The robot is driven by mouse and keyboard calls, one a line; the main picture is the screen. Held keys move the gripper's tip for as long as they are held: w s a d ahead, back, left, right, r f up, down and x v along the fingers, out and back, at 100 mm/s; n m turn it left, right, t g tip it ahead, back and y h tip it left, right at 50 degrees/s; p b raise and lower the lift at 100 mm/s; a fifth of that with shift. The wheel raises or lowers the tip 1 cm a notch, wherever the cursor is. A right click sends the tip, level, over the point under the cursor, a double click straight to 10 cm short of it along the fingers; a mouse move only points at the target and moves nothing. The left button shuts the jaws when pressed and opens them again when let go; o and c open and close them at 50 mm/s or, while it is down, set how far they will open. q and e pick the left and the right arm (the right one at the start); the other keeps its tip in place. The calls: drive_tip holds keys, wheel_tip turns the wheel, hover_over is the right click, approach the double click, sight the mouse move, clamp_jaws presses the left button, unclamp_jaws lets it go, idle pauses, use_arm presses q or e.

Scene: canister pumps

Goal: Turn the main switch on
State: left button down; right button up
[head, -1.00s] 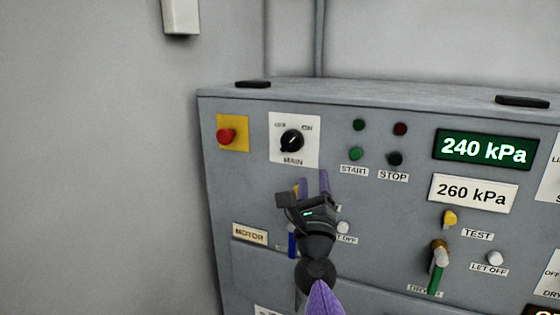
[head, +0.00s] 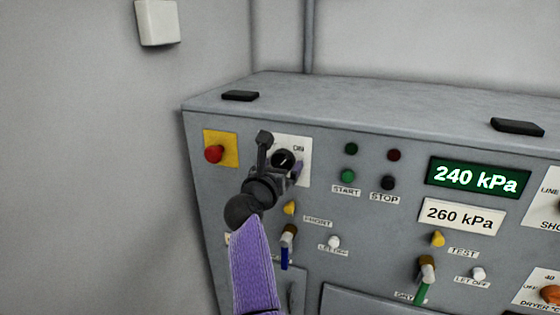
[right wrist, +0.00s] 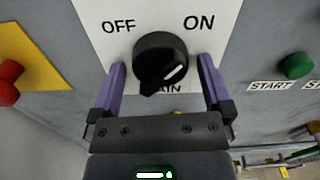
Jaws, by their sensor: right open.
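The main switch is a black rotary knob (right wrist: 160,62) on a white plate (right wrist: 157,15) marked OFF at left and ON at right. Its white line slants on the knob's lower right face; I cannot tell surely which label it points to. In the head view the knob (head: 283,158) is partly covered by my right gripper (head: 281,163). In the right wrist view the open purple fingers of that gripper (right wrist: 163,75) stand either side of the knob, with gaps showing. Contact is not visible. My left gripper is not in view.
A red button (head: 214,154) on a yellow plate is left of the switch. Green START (head: 346,177) and black STOP (head: 388,183) buttons are to the right. Below are a yellow knob (head: 290,207) and a lever with a blue handle (head: 285,256). A wall is at left.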

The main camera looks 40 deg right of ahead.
drive_tip(key=shift+a, duration=0.1)
drive_tip(key=shift+c, duration=0.5)
drive_tip(key=c, duration=1)
drive_tip(key=shift+c, duration=0.3)
drive_tip(key=shift+f+m+b, duration=0.1)
drive_tip(key=shift+m+b, duration=0.25)
drive_tip(key=shift+m, duration=0.05)
drive_tip(key=o, duration=1.2)
drive_tip(key=shift+c, duration=0.2)
